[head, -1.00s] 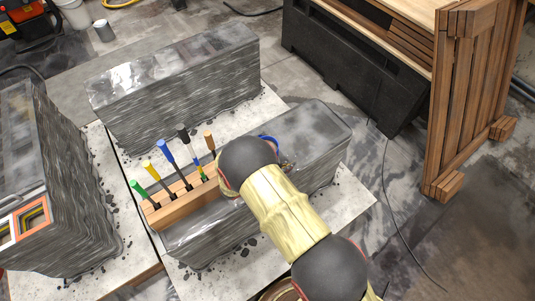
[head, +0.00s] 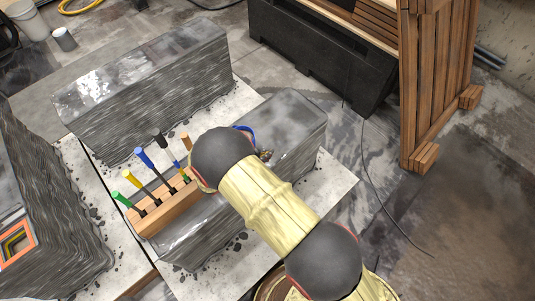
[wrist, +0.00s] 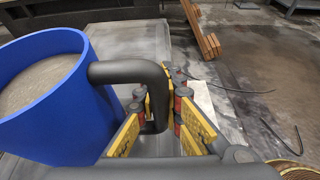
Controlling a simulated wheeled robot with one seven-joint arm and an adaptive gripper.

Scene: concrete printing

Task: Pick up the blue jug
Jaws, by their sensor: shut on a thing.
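The blue jug (wrist: 55,110) fills the left of the wrist view, upright, with a grey-brown content near its rim and a dark handle (wrist: 130,72). My gripper (wrist: 163,118) has its yellow finger pads on either side of the handle's upright part and is shut on it. In the head view only a bit of the jug's blue rim (head: 246,130) shows behind my arm. The jug is over the top of the nearer grey printed block (head: 290,115); whether it touches the block cannot be told.
A wooden rack (head: 160,208) of several coloured-handled tools stands on the same block, left of my arm. Another printed block (head: 150,85) lies behind, and one at left holds an orange frame (head: 18,245). A black crate (head: 310,65) and wooden pallet (head: 435,90) stand at back right.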

